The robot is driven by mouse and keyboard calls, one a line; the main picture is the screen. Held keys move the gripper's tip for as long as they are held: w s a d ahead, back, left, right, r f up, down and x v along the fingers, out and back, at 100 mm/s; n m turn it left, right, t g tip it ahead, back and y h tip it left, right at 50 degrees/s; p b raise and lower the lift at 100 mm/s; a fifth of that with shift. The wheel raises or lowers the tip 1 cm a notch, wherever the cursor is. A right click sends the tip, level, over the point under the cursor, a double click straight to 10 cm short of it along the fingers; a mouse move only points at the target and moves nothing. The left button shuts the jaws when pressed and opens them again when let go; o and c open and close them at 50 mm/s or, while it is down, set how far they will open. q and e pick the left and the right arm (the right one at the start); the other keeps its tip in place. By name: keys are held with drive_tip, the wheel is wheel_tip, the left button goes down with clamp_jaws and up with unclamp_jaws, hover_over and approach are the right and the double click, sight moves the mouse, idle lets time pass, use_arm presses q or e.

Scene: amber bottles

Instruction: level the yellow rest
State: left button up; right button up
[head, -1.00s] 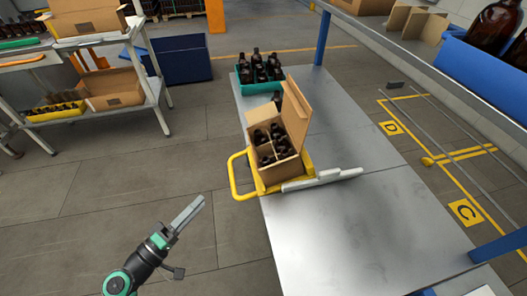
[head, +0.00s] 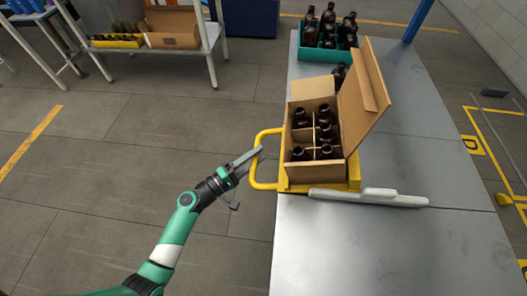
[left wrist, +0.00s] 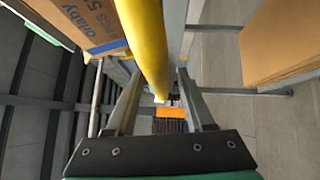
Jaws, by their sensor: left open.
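The yellow rest (head: 320,187) lies under an open cardboard box (head: 300,172) at the left edge of the metal table. Its yellow loop handle (head: 268,186) juts out past that edge. I cannot tell clearly how far the rest tilts. My left gripper (head: 252,157) is at the handle's outer bar, with its fingers open. In the left wrist view the yellow bar (left wrist: 146,40) runs between the spread fingers (left wrist: 159,76), and I see no grip on it. My right gripper is not in view.
Dark bottles (head: 326,131) stand in the divided box, its flap raised at right. A pale grey bar (head: 366,197) lies along the rest's front. A teal crate (head: 313,54) of bottles stands behind. The table's front part (head: 340,250) is clear.

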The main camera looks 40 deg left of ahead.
use_arm(q)
drive_tip(key=w, duration=0.3)
drive_tip(key=shift+d+r, duration=0.15)
drive_tip(key=shift+c, duration=0.2)
clamp_jaws()
drive_tip(key=shift+r, duration=0.1)
idle(1.0)
